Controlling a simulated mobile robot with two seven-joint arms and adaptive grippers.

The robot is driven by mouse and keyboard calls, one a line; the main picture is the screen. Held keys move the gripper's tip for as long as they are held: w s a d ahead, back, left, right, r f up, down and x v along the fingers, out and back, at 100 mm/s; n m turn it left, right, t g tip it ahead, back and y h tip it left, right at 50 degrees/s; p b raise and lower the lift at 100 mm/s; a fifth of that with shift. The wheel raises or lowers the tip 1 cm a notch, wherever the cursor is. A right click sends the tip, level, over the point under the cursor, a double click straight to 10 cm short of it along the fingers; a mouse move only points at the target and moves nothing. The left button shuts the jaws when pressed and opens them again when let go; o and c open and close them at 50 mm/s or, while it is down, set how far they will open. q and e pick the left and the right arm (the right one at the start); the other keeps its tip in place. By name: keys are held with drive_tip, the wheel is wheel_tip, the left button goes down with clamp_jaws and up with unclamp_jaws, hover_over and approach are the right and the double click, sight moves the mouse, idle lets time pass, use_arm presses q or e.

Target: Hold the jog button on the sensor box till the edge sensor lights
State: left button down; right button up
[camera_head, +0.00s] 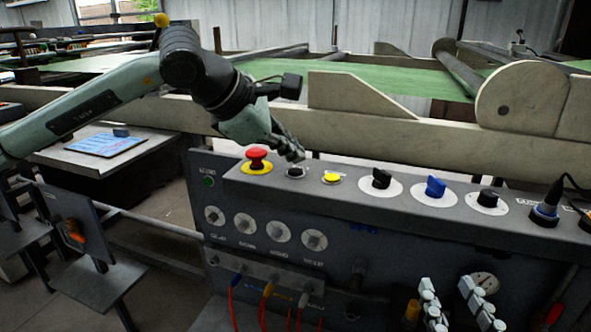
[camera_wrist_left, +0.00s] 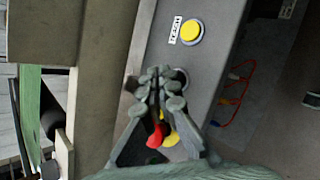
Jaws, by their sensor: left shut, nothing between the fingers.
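The grey sensor box (camera_head: 400,207) has a row of controls on its top. A small dark button (camera_head: 295,173) sits between a red mushroom button (camera_head: 257,158) and a yellow button (camera_head: 331,178); I cannot read which label says jog. My left gripper (camera_head: 295,153) is shut and empty, its fingertips just over the dark button; contact cannot be told. In the left wrist view the fingertips (camera_wrist_left: 160,84) partly hide that button (camera_wrist_left: 182,76), beside the yellow one (camera_wrist_left: 191,32). A green lamp (camera_head: 208,182) on the front panel looks dim. My right gripper (camera_head: 455,300) is open and empty, low in front.
Black and blue selector knobs (camera_head: 435,187) and a dark plug with a cable (camera_head: 547,207) stand further right on the box. A pale beam (camera_head: 400,135) runs behind it. Coloured cables (camera_head: 266,292) hang from the lower front panel.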

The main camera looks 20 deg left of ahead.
idle(0.9)
use_arm(q)
drive_tip(key=shift+f+b, duration=0.45)
drive_tip(key=shift+b, duration=0.25)
